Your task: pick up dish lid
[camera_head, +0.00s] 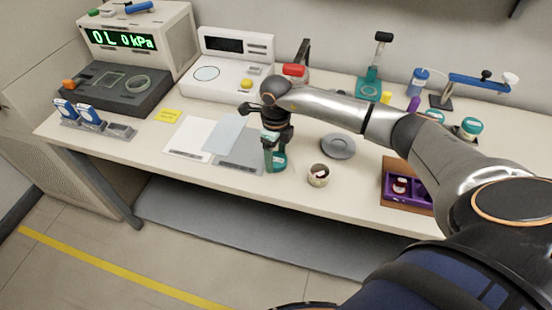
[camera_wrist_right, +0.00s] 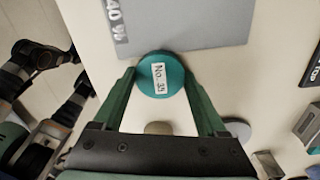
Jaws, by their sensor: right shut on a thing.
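My right gripper (camera_head: 272,165) is shut on a round teal-topped piece (camera_head: 281,160), low over the front of the bench beside the grey card. In the right wrist view the teal top (camera_wrist_right: 161,75) lies between the fingertips of my right gripper (camera_wrist_right: 160,82) and carries a white label with handwriting. I cannot tell whether it is a bare lid or has a container under it. A small round open dish (camera_head: 318,176) with dark red bits inside stands just to the right. A flat grey round piece (camera_head: 338,146) lies behind that dish. My left gripper is not in view.
Paper cards (camera_head: 187,138) lie left of my right gripper. A wooden tray with purple compartments (camera_head: 408,203) sits at the right, near my arm. Teal-lidded jars (camera_head: 470,127) and a blue stand (camera_head: 478,83) are farther right. Instruments (camera_head: 228,65) line the back.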

